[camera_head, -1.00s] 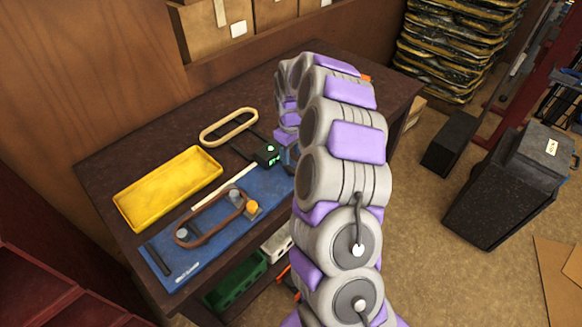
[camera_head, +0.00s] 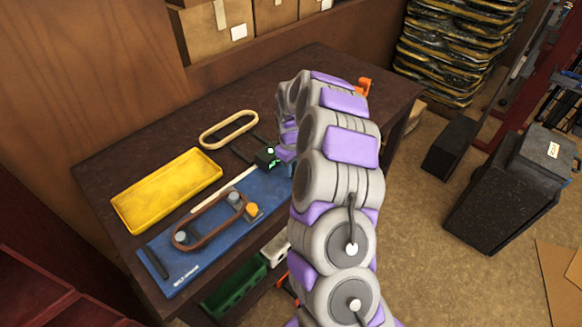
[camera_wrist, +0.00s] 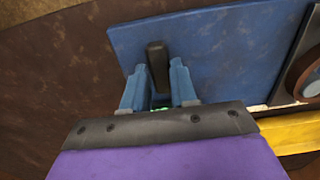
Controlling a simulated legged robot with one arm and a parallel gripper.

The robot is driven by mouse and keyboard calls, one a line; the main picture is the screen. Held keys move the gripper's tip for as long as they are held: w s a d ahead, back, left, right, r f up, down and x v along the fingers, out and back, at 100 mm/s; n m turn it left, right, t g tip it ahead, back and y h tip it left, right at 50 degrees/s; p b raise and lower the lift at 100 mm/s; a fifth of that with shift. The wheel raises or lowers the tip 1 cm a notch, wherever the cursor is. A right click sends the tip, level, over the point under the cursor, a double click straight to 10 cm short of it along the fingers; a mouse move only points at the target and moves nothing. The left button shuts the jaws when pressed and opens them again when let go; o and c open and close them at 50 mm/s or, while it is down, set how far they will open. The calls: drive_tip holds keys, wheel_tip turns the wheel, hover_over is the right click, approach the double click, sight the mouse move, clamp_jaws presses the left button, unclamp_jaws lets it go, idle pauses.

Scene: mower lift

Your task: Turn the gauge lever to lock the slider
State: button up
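A blue board (camera_head: 185,268) lies on the dark workbench; it also shows in the wrist view (camera_wrist: 225,55). A brown belt (camera_head: 205,237) loops around grey pulleys on it, beside an orange knob (camera_head: 252,209). In the wrist view, a black lever (camera_wrist: 157,60) stands between the two blue fingers of my gripper (camera_wrist: 158,78). The fingers are close to both its sides; whether they press on it is unclear.
A yellow tray (camera_head: 130,212) and a cream oval ring (camera_head: 229,129) lie on the workbench left of the board. An orange item (camera_head: 363,87) is at the bench's far right. Green and white bins (camera_head: 240,285) are below. Dark boxes (camera_head: 503,195) stand on the floor at right.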

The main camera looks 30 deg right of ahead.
clamp_jaws()
drive_tip(key=shift+m+p, duration=0.3)
drive_tip(key=m+p, duration=0.2)
drive_tip(key=shift+r+m, duration=0.15)
drive_tip(key=shift+m, duration=0.15)
drive_tip(key=m+p, duration=0.7)
drive_tip(key=m, duration=0.3)
drive_tip(key=m+p, duration=0.2)
drive_tip(key=m, duration=0.2)
drive_tip(key=shift+m, duration=0.3)
